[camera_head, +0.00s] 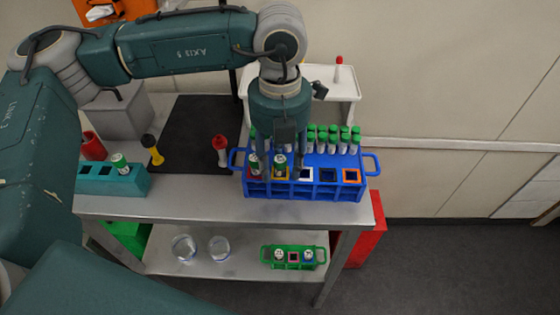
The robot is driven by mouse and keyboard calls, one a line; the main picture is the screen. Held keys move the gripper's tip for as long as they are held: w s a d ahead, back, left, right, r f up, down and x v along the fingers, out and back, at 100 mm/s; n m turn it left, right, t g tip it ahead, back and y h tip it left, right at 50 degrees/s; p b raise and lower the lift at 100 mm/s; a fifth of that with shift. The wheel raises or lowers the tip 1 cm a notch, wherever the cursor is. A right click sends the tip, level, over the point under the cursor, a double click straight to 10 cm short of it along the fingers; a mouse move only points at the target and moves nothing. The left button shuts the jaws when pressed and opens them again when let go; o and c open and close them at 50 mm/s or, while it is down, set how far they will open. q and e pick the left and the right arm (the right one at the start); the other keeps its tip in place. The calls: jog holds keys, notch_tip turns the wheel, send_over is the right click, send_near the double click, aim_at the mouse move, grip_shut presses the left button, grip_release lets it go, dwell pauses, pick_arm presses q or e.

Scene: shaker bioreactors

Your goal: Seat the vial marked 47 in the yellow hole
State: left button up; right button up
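A blue rack (316,190) stands on the steel table, with a front row of colour-edged holes. A green-capped vial (280,163) stands upright in the yellow-edged hole (281,175). Another green-capped vial (254,165) stands in the red-edged hole to its left. Their markings are too small to read, so I cannot tell which is 47. My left gripper (283,164) points down over the rack. Its fingers are apart on either side of the vial in the yellow hole, with gaps visible. My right gripper is not in view.
Several green-capped vials (333,137) fill the rack's back rows. A teal rack (112,180) with one vial (120,162) stands left. A green rack (293,258) sits below.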

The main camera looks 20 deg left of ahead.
pick_arm(q)
notch_tip(320, 180, up, 12)
dwell(0.6)
